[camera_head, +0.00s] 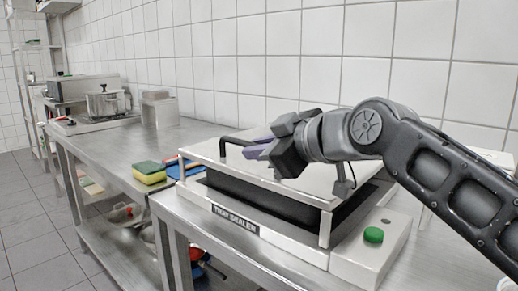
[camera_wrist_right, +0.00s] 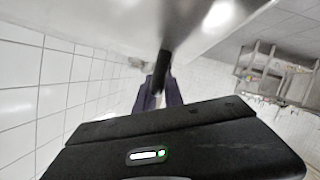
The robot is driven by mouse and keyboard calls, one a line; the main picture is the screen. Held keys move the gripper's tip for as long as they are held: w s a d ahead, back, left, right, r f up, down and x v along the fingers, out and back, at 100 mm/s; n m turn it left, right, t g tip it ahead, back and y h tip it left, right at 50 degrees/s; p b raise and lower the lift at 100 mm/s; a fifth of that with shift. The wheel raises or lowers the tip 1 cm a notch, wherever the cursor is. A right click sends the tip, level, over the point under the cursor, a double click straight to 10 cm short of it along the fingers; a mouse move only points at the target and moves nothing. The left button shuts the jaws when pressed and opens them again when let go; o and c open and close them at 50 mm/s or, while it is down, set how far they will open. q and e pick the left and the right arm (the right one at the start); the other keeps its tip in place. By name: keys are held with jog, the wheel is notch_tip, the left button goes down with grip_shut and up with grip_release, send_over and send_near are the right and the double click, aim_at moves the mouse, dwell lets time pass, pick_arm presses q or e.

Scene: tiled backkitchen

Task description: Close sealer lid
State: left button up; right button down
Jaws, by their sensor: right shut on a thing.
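The tray sealer (camera_head: 240,222) stands on the near metal counter, with a "TRAY SEALER" label on its front. Its pale lid (camera_head: 215,158) lies roughly level over the base, with a dark gap showing along the front and right sides. I cannot tell whether it is fully down. My right gripper (camera_head: 258,149) is over the lid, its purple fingers shut on the black lid handle (camera_head: 229,142). In the right wrist view the handle (camera_wrist_right: 165,62) runs between the fingers (camera_wrist_right: 160,92). My left gripper is not in view.
A green button (camera_head: 373,235) is on the sealer's right front. The tiled wall (camera_head: 300,55) is close behind.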

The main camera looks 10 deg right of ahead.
aim_at(286, 182)
jog(key=c, duration=1.7)
grip_release()
jog(key=shift+f, duration=0.45)
jog(key=shift+c, duration=0.2)
jog(key=shift+o, duration=1.4)
jog(key=shift+r, duration=0.15)
jog(key=shift+r, duration=0.1)
jog(key=v, duration=0.7)
jog(key=shift+r+p, duration=0.1)
jog(key=shift+p, duration=0.3)
jog(key=shift+s+d, duration=0.15)
jog(key=shift+s, duration=0.15)
